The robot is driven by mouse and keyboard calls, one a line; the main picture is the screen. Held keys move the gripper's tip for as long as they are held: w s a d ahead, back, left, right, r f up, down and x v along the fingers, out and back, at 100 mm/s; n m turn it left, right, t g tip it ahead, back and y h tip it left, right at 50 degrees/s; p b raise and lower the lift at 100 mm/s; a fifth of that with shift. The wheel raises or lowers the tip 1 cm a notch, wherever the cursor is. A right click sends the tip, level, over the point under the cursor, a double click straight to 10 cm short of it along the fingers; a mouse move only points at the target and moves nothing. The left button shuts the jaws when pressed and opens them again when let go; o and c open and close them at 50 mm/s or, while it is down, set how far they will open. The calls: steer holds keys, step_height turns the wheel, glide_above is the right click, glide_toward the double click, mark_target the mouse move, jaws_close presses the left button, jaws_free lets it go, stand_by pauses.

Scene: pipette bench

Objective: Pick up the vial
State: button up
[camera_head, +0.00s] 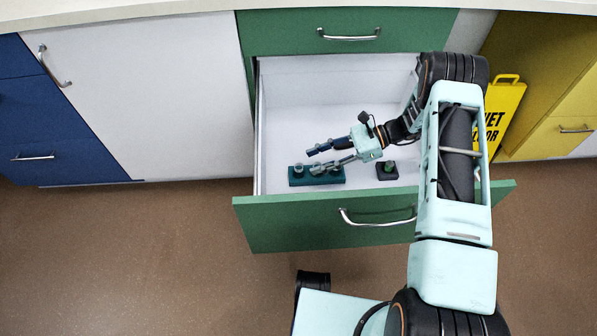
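No vial can be told for certain at this size. A dark teal rack (307,182) sits in the open drawer near its front left, with small grey-green round pieces (298,168) standing in it. A small black block (387,175) to its right carries a small dark green piece (390,164). My gripper (316,160) reaches left into the drawer, its two fingers spread apart over the rack. The lower finger hides part of the rack. Nothing shows clearly between the fingers, and whether they touch the pieces cannot be told.
The open white drawer (285,118) has a green front (290,223) with a metal handle, and its back floor is bare. A closed green drawer (345,32) is above it. A yellow floor sign (505,115) stands to the right. Brown floor (120,250) is clear at left.

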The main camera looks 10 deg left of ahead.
mark_target(299, 165)
steer(key=x, duration=0.4)
steer(key=b+x, duration=0.1)
steer(key=x, duration=0.1)
steer(key=shift+a+r, duration=0.1)
steer(key=shift+r, duration=0.15)
steer(key=shift+c, duration=0.2)
steer(key=c, duration=0.9)
steer(key=shift+r, duration=0.1)
